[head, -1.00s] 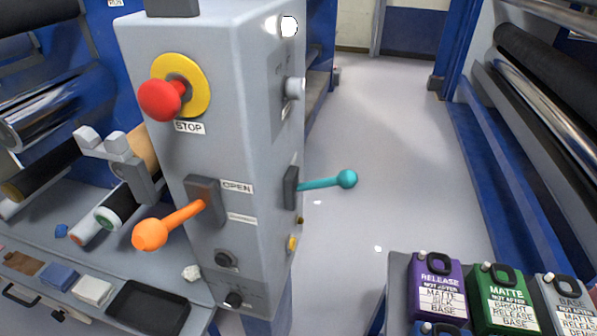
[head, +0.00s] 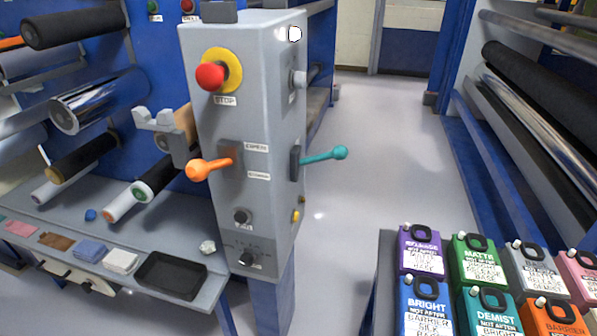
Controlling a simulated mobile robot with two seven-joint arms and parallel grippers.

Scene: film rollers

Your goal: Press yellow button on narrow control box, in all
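The narrow grey control box (head: 215,130) stands upright in the middle of the head view. A small yellow button (head: 296,215) sits low on its right-hand side face, seen at a steep angle, so I cannot tell whether it is pressed. A red mushroom button (head: 210,77) on a yellow disc (head: 236,70) is high on the front face, above a STOP label. An orange-handled lever (head: 207,169) is on the front and a teal-handled lever (head: 322,157) on the right side. Neither of my grippers is in view.
A tray table (head: 378,310) with several coloured jugs (head: 425,305) stands at the lower right. Rollers (head: 100,105) and a shelf with a black tray (head: 170,275) are on the left. Open grey floor (head: 375,150) lies right of the box, up to another roller machine (head: 540,95).

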